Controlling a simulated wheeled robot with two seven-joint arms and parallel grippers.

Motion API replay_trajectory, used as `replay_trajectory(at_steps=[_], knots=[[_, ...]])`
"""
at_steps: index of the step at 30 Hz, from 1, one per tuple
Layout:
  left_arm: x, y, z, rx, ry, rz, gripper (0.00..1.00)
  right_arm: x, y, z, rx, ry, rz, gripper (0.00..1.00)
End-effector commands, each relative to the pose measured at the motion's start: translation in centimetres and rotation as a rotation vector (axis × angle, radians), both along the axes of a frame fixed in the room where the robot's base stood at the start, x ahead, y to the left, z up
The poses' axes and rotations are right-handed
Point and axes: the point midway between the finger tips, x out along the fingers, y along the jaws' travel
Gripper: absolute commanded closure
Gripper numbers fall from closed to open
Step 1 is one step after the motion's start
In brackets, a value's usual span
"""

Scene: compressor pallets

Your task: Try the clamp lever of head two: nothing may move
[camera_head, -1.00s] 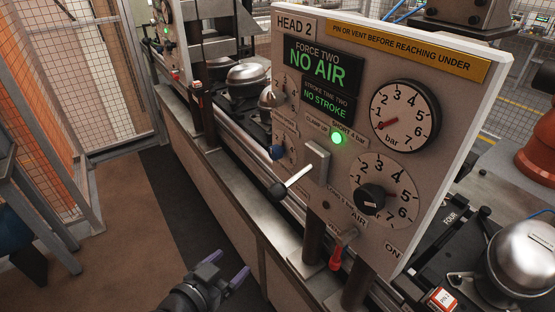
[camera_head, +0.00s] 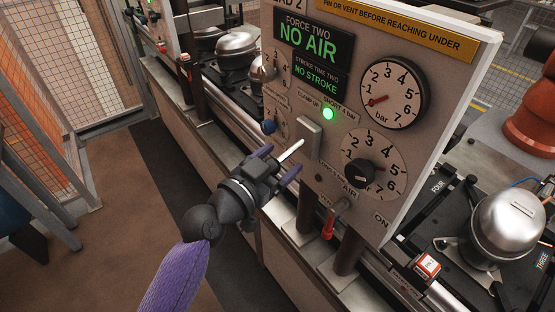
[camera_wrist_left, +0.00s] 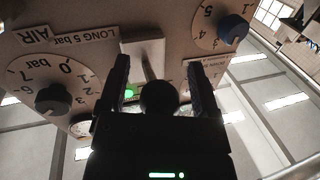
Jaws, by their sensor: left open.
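The clamp lever (camera_head: 291,150) is a pale rod on a grey mounting plate (camera_head: 308,143) on the HEAD 2 panel. Its black ball knob (camera_wrist_left: 159,97) shows between the fingers in the left wrist view; in the head view my gripper hides it. My left gripper (camera_head: 278,163) is open, its fingers on either side of the lever's end; I cannot tell whether they touch it. A green lamp (camera_head: 328,114) glows above the lever. The display (camera_head: 313,43) reads NO AIR, and the smaller one reads NO STROKE. My right gripper is out of view.
A pressure gauge (camera_head: 392,94) and a black-knobbed dial (camera_head: 361,173) are right of the lever. A red-tipped handle (camera_head: 329,226) hangs below. Metal compressors, one at the right (camera_head: 508,223), stand on the line. The floor (camera_head: 120,260) at left is clear.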

Motion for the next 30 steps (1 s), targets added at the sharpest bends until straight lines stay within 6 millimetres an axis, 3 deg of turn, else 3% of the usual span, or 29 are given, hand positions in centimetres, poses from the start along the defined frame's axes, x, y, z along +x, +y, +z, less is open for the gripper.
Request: replay_trajectory(at_steps=[3, 14, 30], knots=[[-0.01, 0.02, -0.01, 0.000, 0.000, 0.000, 0.22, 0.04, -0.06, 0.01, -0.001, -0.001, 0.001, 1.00], [-0.02, 0.06, -0.02, -0.001, 0.001, 0.001, 0.98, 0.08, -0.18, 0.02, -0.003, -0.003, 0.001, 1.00], [-0.02, 0.07, -0.04, 0.000, 0.001, 0.001, 1.00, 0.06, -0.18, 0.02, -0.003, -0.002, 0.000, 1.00]])
